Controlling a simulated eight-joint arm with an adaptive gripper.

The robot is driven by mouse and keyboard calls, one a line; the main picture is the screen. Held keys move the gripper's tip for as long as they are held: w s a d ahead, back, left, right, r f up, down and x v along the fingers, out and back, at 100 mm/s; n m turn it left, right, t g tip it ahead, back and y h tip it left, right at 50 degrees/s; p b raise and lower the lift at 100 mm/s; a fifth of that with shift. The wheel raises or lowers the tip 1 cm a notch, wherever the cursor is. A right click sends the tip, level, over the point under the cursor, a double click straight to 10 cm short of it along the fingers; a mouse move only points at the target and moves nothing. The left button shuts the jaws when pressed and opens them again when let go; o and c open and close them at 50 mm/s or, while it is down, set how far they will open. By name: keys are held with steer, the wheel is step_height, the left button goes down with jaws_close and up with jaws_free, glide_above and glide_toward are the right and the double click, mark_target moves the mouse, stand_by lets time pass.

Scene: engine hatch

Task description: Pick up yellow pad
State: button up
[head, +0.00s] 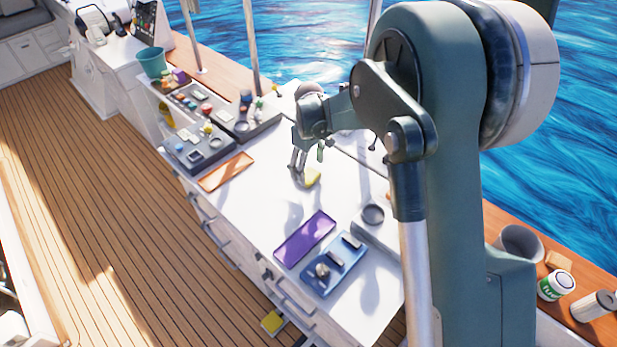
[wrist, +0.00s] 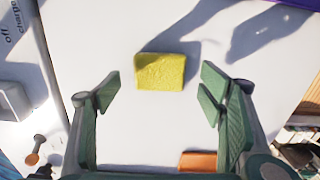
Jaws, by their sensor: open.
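The yellow pad (wrist: 160,71) is a small rough-textured block lying on the white hatch top. In the head view the pad (head: 312,178) shows just right of my gripper (head: 304,168), partly hidden behind it. In the wrist view my gripper (wrist: 161,92) is open and empty. Its two green fingers stand left and right of the pad, with a gap on both sides, and the pad lies slightly beyond the fingertips. The pad is not touched by either finger.
An orange tray (head: 227,172) and a purple tray (head: 304,238) lie on the white top (head: 262,200). A blue tray (head: 333,268) holds small parts. Grey trays of parts stand at the back left. The surface around the pad is clear.

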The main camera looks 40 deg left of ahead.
mark_target(309, 175)
steer(key=shift+f, duration=1.75)
steer(key=c, duration=1)
